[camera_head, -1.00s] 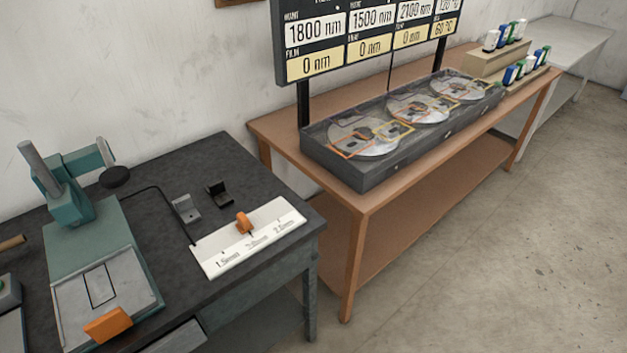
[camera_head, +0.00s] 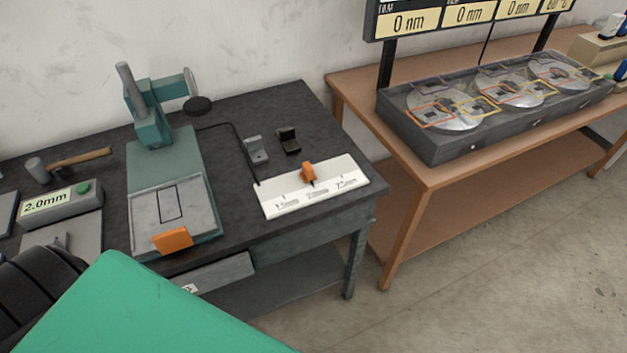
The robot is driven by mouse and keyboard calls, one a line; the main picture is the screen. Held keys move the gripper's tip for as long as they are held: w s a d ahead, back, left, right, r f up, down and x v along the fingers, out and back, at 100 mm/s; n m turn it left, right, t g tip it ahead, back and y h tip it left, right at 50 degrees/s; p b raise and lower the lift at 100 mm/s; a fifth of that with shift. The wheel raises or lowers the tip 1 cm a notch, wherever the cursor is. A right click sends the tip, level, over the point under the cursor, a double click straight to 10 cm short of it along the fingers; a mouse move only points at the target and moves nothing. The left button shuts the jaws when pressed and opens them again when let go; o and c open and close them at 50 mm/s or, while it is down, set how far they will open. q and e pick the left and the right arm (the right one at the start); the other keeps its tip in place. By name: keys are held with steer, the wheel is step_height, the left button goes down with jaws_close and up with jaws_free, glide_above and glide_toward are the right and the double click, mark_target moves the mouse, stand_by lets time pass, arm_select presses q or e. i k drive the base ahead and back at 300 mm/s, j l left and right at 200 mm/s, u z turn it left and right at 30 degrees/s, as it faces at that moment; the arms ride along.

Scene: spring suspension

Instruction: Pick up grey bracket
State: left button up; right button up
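The grey bracket (camera_head: 256,150) is a small light-grey L-shaped piece standing on the dark workbench (camera_head: 275,103), behind the white scale plate. A similar black bracket (camera_head: 289,141) stands just to its right, apart from it. Neither of my grippers is in view. A green and black part at the lower left seems to be my own arm, well in front of the bracket and not touching it.
A white scale plate (camera_head: 335,184) with an orange slider (camera_head: 308,172) lies in front of the brackets. A green press (camera_head: 153,120) with an orange block (camera_head: 172,240) stands left. A hammer (camera_head: 80,158) and a 2.0mm display box (camera_head: 62,205) are further left. A brown table (camera_head: 440,181) stands right.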

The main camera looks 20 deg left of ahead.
mark_target(61, 240)
steer(key=u, duration=2.65)
